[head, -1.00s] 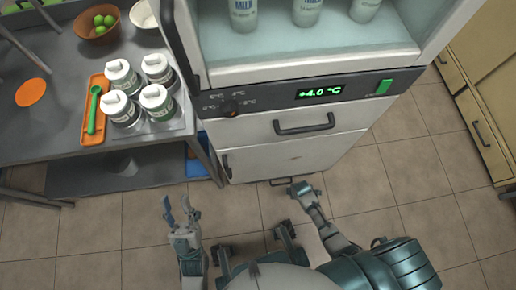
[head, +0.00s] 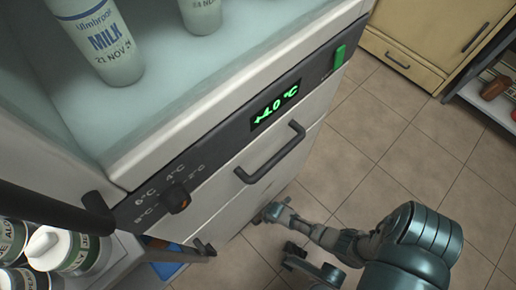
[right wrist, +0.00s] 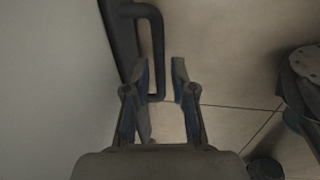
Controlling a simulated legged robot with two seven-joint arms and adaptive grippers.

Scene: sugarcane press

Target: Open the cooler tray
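The cooler (head: 240,175) has a white front with a dark bar handle (head: 270,155) below the control strip. No gap shows along the front beneath the strip. My right gripper (head: 270,212) is low beside the cooler's front, below that handle in the head view. In the right wrist view, my right gripper (right wrist: 163,68) is open, with a dark bar handle (right wrist: 157,50) running down between its fingertips. Whether the fingers touch the bar cannot be told, nor which of the cooler's handles it is. My left gripper is out of view.
Milk bottles (head: 102,38) stand in the open upper compartment. A green-lit display (head: 274,107) and a knob (head: 176,197) sit on the control strip. Labelled jars (head: 65,250) are at lower left. Beige cabinets (head: 420,40) stand at the back. Tiled floor (head: 390,140) at right is clear.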

